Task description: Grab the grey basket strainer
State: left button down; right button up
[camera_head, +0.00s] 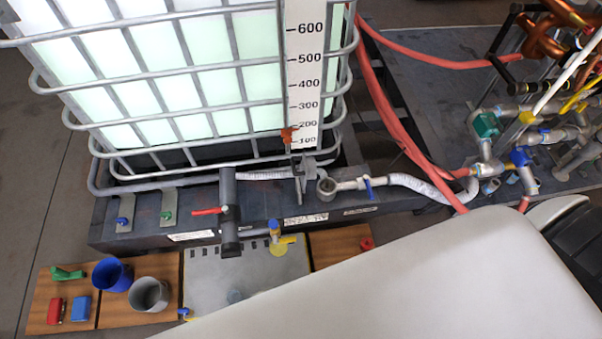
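A grey, cup-shaped piece (148,295), which looks like the grey basket strainer, stands on a brown wooden board (55,290) at the lower left. Its round opening faces up. A similar blue cup (112,275) stands close behind it to the left. Neither of my grippers is in view. A large pale arm link of mine covers the lower right of the picture and hides what lies under it.
Red (55,311), blue (81,308) and green (68,273) small parts lie left of the cups. A grey plate (210,275) with a yellow-and-blue valve (276,238) lies to the right. Behind stands a caged tank (190,70) with a pipe and red-handled valve (229,210).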

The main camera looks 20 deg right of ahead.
aim_at(327, 186)
jog(key=z, duration=1)
jog(key=l, duration=0.25)
jog(key=i, duration=0.05)
